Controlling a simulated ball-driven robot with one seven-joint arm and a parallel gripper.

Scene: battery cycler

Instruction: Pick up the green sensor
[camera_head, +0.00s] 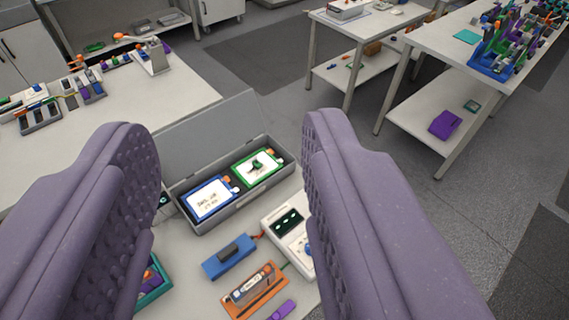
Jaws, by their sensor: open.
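My gripper (230,150) is open and empty. Its two purple ridged fingers stand wide apart at the left and right of the view. Between and beyond them, an open grey case (212,222) lies on the white table, its lid raised at the back. In its right part is a green-framed block with a white face (268,173) and a small dark green piece on top, perhaps the green sensor. Beside it in the case is a blue-framed block (208,200) with writing on its white face. The gripper touches neither.
In front of the case lie a blue block (229,256), an orange holder (254,291) and a white meter (289,225), partly hidden by the right finger. A teal tray (153,284) is partly behind the left finger. Cluttered tables (500,90) stand at the back right.

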